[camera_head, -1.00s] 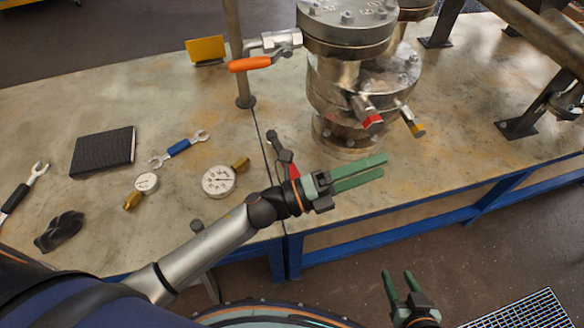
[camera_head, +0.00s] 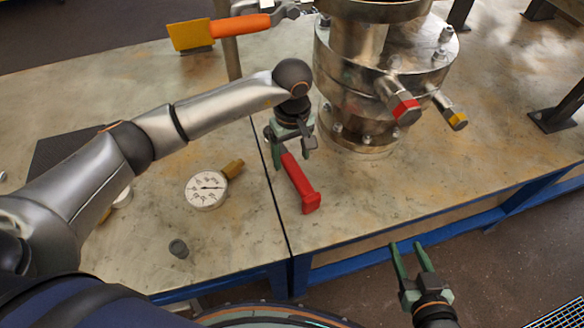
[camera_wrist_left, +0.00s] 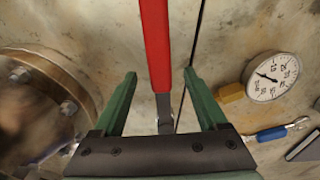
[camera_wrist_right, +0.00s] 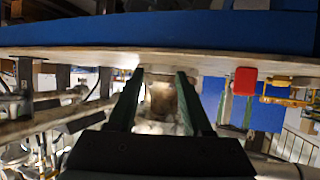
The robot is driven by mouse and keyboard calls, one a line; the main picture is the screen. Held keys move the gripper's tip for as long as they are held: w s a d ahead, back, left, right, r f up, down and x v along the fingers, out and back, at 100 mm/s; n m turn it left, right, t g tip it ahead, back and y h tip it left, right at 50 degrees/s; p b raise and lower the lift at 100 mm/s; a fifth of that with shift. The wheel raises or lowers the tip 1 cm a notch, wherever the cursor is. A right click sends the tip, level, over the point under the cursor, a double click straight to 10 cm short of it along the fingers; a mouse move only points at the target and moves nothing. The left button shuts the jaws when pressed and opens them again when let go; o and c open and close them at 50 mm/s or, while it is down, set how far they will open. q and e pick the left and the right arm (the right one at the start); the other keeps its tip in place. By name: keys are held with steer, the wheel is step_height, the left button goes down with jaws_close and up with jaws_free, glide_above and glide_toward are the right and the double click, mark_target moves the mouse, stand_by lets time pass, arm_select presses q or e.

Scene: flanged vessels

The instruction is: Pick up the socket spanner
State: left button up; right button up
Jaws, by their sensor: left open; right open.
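The socket spanner has a red handle (camera_head: 300,185) and lies on the table beside the seam. Its metal head is hidden under my left gripper in the head view. My left gripper (camera_head: 292,152) is open and points down over the spanner. In the left wrist view the red handle (camera_wrist_left: 156,45) and grey shaft (camera_wrist_left: 165,112) run between the two open fingers (camera_wrist_left: 159,76), without visible contact. My right gripper (camera_head: 409,250) is open and empty, off the table's front edge. Its open fingers (camera_wrist_right: 160,72) show in the right wrist view.
The flanged vessel (camera_head: 368,85) stands close to the right of my left gripper. The table front around the red handle is clear.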

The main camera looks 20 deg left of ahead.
mark_target(292, 165)
arm_select(q)
step_height(292, 165, down, 6)
steer(key=shift+r+b, duration=0.15)
steer(key=shift+b, duration=0.3)
arm_select(e)
step_height(292, 165, up, 6)
steer(key=w+t, duration=0.2)
steer(key=shift+w+f+n+y, duration=0.15)
steer(key=shift+w+n+y, duration=0.05)
steer(key=shift+n+y, duration=0.1)
arm_select(q)
steer(key=shift+c, duration=0.3)
jaws_close()
steer(key=shift+r, duration=0.1)
